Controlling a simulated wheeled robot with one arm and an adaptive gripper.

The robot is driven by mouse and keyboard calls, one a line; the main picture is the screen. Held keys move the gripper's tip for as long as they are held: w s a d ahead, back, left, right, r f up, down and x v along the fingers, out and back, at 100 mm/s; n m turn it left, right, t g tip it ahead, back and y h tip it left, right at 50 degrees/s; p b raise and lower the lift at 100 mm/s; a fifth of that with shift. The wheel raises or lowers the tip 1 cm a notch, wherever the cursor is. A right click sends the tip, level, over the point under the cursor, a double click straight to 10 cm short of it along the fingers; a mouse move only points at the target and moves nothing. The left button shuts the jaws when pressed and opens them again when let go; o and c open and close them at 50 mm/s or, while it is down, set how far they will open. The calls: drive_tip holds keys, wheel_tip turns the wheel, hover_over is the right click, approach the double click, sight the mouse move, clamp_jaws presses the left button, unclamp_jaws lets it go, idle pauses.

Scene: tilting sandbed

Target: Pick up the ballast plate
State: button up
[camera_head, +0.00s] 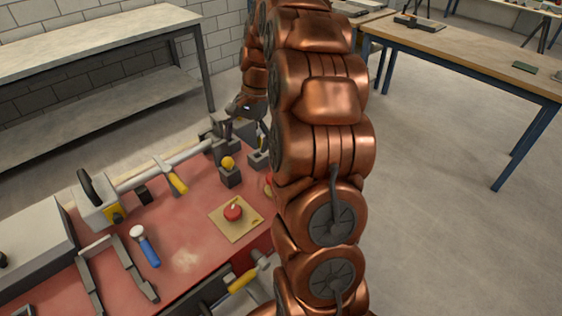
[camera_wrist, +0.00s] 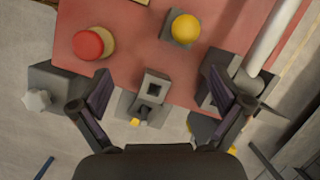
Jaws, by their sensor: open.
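My gripper (camera_wrist: 159,80) is open and empty in the wrist view, its two fingers wide apart. In the head view my gripper (camera_head: 244,108) is partly hidden by my arm, above the far right end of the red bench. A grey block with a square hole (camera_wrist: 152,88) shows between the fingers at the bench edge; contact is not visible. A red round piece beside a tan disc (camera_wrist: 90,43) lies left of it. I cannot tell which piece is the ballast plate.
A yellow ball on a grey block (camera_wrist: 185,28) stands close by; it also shows in the head view (camera_head: 229,169). A pale bar (camera_wrist: 265,42) runs along the right. A red knob (camera_head: 233,212) sits on a tan square. A blue-handled tool (camera_head: 145,246) lies left.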

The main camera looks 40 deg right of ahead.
drive_tip(key=d+f+m+t, duration=0.1)
drive_tip(key=d+f+m, duration=0.35)
drive_tip(key=d, duration=0.55)
drive_tip(key=d+f+m+t, duration=0.1)
drive_tip(key=d+f+m, duration=0.3)
drive_tip(key=d, duration=0.7)
drive_tip(key=shift+n, duration=0.55)
drive_tip(key=shift+w+p+x, duration=0.15)
drive_tip(key=shift+p+x, duration=0.45)
drive_tip(key=shift+x, duration=1.6)
drive_tip(key=shift+w+p+x, duration=0.15)
drive_tip(key=shift+p+x, duration=0.4)
drive_tip(key=shift+x, duration=1.65)
drive_tip(key=shift+r, duration=0.1)
drive_tip(key=c, duration=1.3)
drive_tip(key=shift+o, duration=0.2)
wheel_tip(320, 180, up, 18)
drive_tip(key=p, duration=0.1)
drive_tip(key=shift+y, duration=0.3)
drive_tip(key=shift+r, duration=0.1)
